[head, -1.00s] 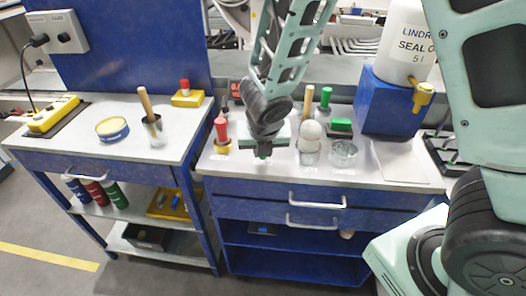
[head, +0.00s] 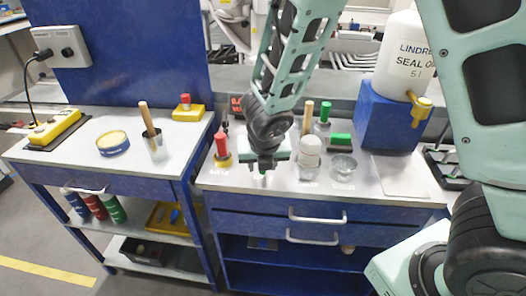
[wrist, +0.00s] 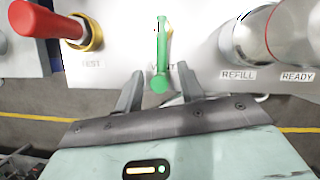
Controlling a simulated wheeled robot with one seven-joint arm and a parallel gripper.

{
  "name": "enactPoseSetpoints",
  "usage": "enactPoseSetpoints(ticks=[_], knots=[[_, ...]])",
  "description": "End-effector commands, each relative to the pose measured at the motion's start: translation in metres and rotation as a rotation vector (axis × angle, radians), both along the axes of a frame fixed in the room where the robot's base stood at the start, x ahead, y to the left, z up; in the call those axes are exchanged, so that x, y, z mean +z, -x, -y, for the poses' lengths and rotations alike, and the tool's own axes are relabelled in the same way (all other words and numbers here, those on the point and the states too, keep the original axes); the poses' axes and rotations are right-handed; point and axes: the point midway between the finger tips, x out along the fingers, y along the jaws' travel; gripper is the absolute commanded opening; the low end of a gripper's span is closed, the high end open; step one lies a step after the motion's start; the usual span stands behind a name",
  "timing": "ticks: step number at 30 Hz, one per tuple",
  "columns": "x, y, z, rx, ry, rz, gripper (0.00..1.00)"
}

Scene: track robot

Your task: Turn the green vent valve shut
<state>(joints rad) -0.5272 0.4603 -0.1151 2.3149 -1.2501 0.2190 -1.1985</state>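The green vent valve handle (wrist: 162,45) shows in the wrist view as a long lever pointing toward me, with a rounded near end. Its label is partly covered by the lever. My gripper (wrist: 160,85) is open, with one finger on each side of the lever's near end and a visible gap on both sides. In the head view my gripper (head: 265,163) is over the front part of the right bench top. Only a small green bit of the handle (head: 263,172) shows below it; the rest is hidden.
A red handle on a brass base (wrist: 92,33), labelled TEST, stands left of the valve. Glass vessels (wrist: 250,40) stand right, by REFILL and READY labels. A blue block (head: 388,118) bears the white oil container (head: 405,55). The bench front (head: 225,188) is clear.

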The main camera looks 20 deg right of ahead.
Motion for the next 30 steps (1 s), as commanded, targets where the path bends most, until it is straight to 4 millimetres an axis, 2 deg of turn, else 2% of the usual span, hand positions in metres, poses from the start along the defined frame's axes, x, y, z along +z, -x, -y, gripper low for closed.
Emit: enactPoseSetpoints(ticks=[5, 18, 24, 30], knots=[[0.029, 0.009, -0.003, -0.001, -0.003, 0.003, 0.39], [0.123, 0.045, -0.014, 0.000, -0.003, 0.005, 0.39], [0.149, 0.057, -0.018, 0.001, -0.001, 0.003, 0.39], [0.159, 0.062, -0.019, 0.002, -0.001, 0.002, 0.39]])
